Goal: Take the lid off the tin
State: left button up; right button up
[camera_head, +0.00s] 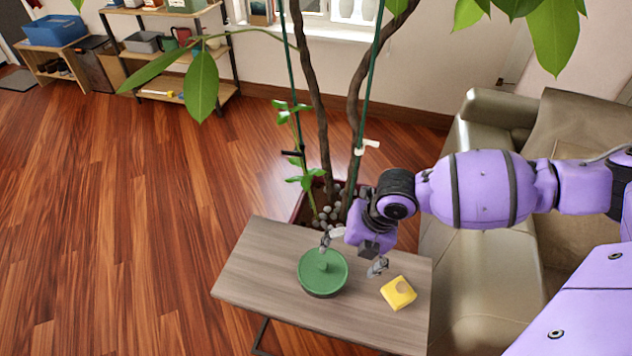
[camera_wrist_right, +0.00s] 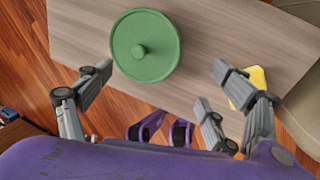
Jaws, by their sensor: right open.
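The tin stands upright on the small wooden table, with its round green lid (camera_head: 322,272) on top. The lid has a raised knob at its centre, and a little of the tin's dark side (camera_head: 325,295) shows below the rim. In the right wrist view the lid (camera_wrist_right: 146,46) is seen from above, with the knob near its middle. My right gripper (camera_head: 351,256) is open and empty. It is above the table beside the lid, its fingers spread wide and apart from the knob. The wrist view shows the gripper (camera_wrist_right: 162,76) below the lid in the picture. My left gripper is not in view.
A yellow block (camera_head: 398,292) lies on the table (camera_head: 255,270), right of the tin. A potted plant (camera_head: 330,200) with tall stems stands right behind the table. A sofa (camera_head: 480,260) flanks it on the right. Open wooden floor (camera_head: 130,220) lies to the left.

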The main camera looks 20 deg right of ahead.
aim_at(331, 271)
jog(key=shift+w+a+f+m, duration=0.2)
jog(key=shift+a+m, duration=0.2)
jog(key=shift+a, duration=0.1)
jog(key=x, duration=0.2)
jog(key=shift+s+f, duration=0.1)
jog(key=shift+f, duration=0.3)
jog(key=x, duration=0.3)
jog(key=shift+a+f, duration=0.25)
jog(key=shift+f, duration=0.35)
jog(key=shift+c, duration=0.4)
jog(key=c, duration=0.8)
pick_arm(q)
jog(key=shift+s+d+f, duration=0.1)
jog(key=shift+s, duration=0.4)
pick_arm(e)
jog(key=shift+c, duration=0.8)
